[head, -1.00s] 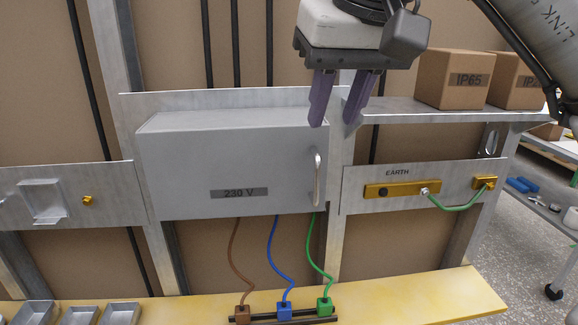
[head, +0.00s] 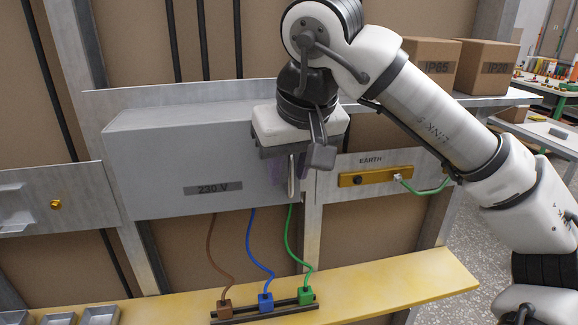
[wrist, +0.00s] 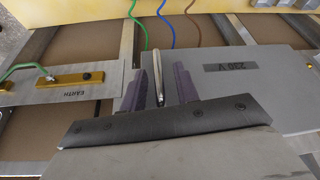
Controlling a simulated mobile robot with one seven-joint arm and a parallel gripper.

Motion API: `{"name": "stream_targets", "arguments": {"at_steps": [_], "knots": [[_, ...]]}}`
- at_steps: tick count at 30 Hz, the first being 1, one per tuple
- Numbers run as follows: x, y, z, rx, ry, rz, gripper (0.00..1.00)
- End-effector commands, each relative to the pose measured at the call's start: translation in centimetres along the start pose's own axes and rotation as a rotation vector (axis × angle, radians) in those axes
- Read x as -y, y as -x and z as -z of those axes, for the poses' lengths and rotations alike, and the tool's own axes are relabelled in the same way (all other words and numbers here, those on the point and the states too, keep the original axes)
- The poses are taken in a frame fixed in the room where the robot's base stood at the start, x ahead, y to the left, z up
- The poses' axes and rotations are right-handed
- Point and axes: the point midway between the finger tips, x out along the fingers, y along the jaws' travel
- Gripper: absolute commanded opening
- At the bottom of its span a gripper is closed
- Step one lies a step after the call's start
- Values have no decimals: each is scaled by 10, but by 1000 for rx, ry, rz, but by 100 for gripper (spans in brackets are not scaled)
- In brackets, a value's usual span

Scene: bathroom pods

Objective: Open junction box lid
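The grey junction box (head: 150,165), marked 230 V, hangs on the wall frame, and its front lid looks shut. The lid's upright metal handle (head: 291,176) is at its right edge, and it also shows in the wrist view (wrist: 157,76). My gripper (head: 289,168) is in front of that edge. In the wrist view my gripper (wrist: 160,84) is open, with a purple finger on either side of the handle and a gap to each. My wrist hides the box's upper right corner in the head view.
An earth bar (head: 376,180) with a green wire is right of the box. Boxes (head: 430,60) stand on the shelf above it. Brown, blue and green wires run down from the box to a terminal block (head: 265,308) on the yellow ledge (head: 400,285).

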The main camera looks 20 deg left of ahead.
Motion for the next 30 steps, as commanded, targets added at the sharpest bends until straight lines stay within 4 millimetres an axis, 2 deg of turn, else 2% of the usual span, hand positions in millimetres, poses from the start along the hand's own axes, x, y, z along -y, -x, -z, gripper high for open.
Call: {"name": "stream_targets", "arguments": {"at_steps": [11,18,30], "knots": [[0,-7,0,-1,0,1,31],[0,-6,0,-1,0,1,1],[1,-6,0,-1,1,0,0]]}}
